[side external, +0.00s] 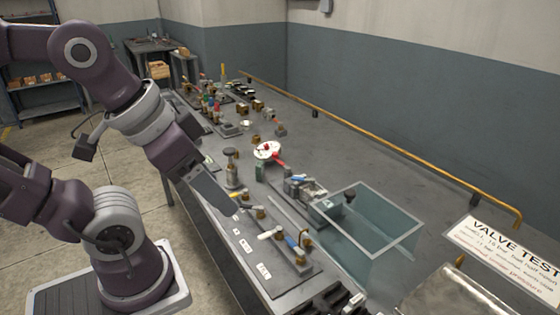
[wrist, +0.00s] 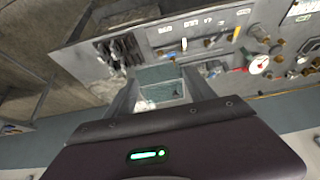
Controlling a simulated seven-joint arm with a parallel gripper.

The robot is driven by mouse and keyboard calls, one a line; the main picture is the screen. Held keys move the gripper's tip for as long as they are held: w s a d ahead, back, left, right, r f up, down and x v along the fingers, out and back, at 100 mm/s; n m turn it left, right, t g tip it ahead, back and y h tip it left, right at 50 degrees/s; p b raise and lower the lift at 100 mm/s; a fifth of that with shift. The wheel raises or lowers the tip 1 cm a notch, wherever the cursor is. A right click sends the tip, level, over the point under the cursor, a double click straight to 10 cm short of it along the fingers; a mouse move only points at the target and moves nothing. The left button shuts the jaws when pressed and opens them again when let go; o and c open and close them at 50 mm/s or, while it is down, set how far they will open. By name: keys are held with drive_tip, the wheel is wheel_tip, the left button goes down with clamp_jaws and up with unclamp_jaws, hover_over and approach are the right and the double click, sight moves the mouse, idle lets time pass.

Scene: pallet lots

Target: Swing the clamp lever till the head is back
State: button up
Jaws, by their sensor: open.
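A grey metal fixture that looks like the clamp (side external: 308,192) stands on the bench beside the clear tank (side external: 365,235). A small blue part shows at its far end. I cannot tell the lever from the head at this size.
A yellow rail (side external: 380,140) runs along the far edge. Bare bench lies right of the gauge.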

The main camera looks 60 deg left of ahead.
drive_tip(key=shift+c, duration=0.9)
drive_tip(key=w+a+r+n, duration=0.1)
drive_tip(key=w, duration=0.2)
drive_tip(key=w+a+r+n, duration=0.1)
drive_tip(key=w+n, duration=0.1)
drive_tip(key=w, duration=0.2)
drive_tip(key=w+a+n, duration=0.1)
drive_tip(key=w+n, duration=0.1)
drive_tip(key=w, duration=0.1)
drive_tip(key=shift+w+a+r+g, duration=0.3)
drive_tip(key=shift+w+r, duration=0.1)
drive_tip(key=shift+c, duration=1.4)
drive_tip(key=n+g, duration=0.1)
drive_tip(key=n, duration=1.4)
hover_over(274, 153)
drive_tip(key=s+d, duration=0.1)
drive_tip(key=s, duration=0.2)
wheel_tip(274, 153, down, 16)
drive_tip(key=shift+y, duration=0.3)
drive_tip(key=x, duration=0.7)
drive_tip(key=shift+a, duration=0.3)
drive_tip(key=shift+w+f, duration=0.15)
drive_tip(key=shift+f, duration=0.35)
clamp_jaws()
